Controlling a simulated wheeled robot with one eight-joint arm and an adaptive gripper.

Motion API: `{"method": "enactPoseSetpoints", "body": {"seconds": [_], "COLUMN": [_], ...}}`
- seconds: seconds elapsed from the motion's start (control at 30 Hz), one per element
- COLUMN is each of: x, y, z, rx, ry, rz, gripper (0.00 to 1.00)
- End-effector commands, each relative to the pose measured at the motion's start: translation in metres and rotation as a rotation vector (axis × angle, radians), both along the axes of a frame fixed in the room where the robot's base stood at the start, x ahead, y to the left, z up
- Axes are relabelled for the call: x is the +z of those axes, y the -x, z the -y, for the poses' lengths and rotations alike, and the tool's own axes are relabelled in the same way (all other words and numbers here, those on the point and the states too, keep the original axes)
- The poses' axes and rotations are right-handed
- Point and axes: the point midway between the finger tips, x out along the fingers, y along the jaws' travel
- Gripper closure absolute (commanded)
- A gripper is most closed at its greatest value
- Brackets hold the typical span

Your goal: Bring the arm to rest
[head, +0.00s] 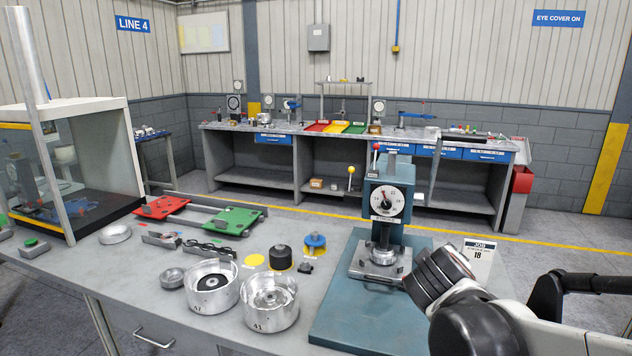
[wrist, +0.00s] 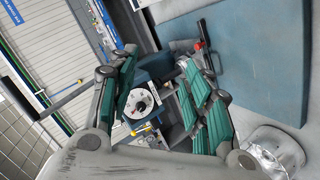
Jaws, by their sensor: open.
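My gripper (wrist: 158,62) shows in the wrist view with its two green-padded fingers spread wide and nothing between them. Beyond the gap is the teal press with a round dial (wrist: 140,102). In the head view my arm (head: 545,325) reaches in from the lower right, with its dark end part close to the press (head: 387,200) and over the blue-green mat (head: 345,315). The fingers cannot be made out clearly in the head view. A job card marked 18 (head: 478,255) stands just behind my arm.
Two metal cups (head: 270,300) (head: 211,287) stand left of the mat. One metal cup (wrist: 275,150) shows at the wrist view's lower right. Red (head: 162,207) and green (head: 235,219) pallets lie farther left, beside a glazed cabinet (head: 75,170). A long bench (head: 350,135) stands behind.

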Motion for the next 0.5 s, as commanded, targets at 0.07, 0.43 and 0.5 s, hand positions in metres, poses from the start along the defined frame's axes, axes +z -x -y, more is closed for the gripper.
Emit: {"method": "enactPoseSetpoints", "body": {"seconds": [0.07, 0.43, 0.5], "x": [-0.007, -0.047, -0.052], "y": [0.029, 0.149, 0.166], "z": [0.002, -0.026, -0.035], "rx": [-0.038, -0.194, -0.213], "ry": [-0.105, -0.601, -0.676], "rz": [-0.026, -0.155, -0.174], "gripper": [0.55, 0.55, 0.55]}}
